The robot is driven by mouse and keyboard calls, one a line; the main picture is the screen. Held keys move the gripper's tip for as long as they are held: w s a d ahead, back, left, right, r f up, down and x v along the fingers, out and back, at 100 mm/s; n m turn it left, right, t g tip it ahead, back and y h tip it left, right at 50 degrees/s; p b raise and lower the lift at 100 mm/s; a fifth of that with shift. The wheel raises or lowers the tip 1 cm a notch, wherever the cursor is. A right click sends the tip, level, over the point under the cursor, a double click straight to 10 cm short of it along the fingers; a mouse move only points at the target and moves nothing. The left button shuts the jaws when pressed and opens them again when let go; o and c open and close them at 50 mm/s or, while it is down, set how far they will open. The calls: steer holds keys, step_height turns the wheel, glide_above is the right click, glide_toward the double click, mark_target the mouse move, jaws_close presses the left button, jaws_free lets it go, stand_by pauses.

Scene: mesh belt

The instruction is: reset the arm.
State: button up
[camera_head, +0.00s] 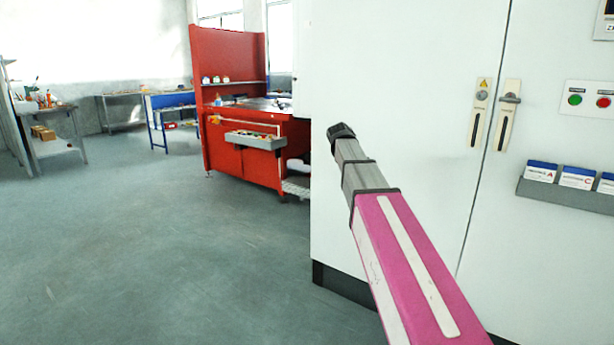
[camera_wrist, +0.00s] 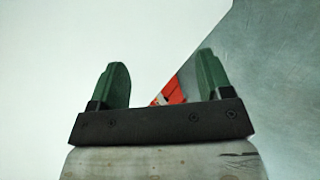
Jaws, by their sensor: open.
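My gripper (camera_wrist: 160,72) shows in the wrist view with two green fingers standing apart on a black bar. Nothing is between the fingers. Behind them are a pale surface at left, a strip of red, and grey-green floor at right. In the head view my arm (camera_head: 405,265), a pink link with a grey end section, reaches from the lower right up and to the left. It ends in a dark tip in front of the white cabinet. The gripper's fingers cannot be made out in the head view.
A tall white cabinet (camera_head: 410,75) with two handles fills the right. A grey rack (camera_head: 565,194) with cards is mounted on its front, below green and red buttons. A red workbench (camera_head: 245,150) stands beyond its left edge. The floor (camera_head: 150,260) at left is clear.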

steer(key=s+d+f+m+g+y, duration=0.1)
steer(key=s+f, duration=0.4)
steer(key=f, duration=0.3)
steer(key=s+f+m+g, duration=0.2)
steer(key=s+f, duration=0.3)
steer(key=f, duration=0.3)
steer(key=s+d+f+m+g+y, duration=0.1)
steer(key=s+f, duration=0.4)
steer(key=f, duration=0.2)
steer(key=s+f+m+g+y, duration=0.2)
steer(key=s+f+m, duration=0.3)
steer(key=s+f, duration=1)
steer(key=s+g, duration=0.1)
steer(key=s, duration=0.2)
steer(key=shift+s+f+m, duration=0.15)
steer(key=shift+f+m, duration=0.15)
steer(key=shift+f, duration=0.05)
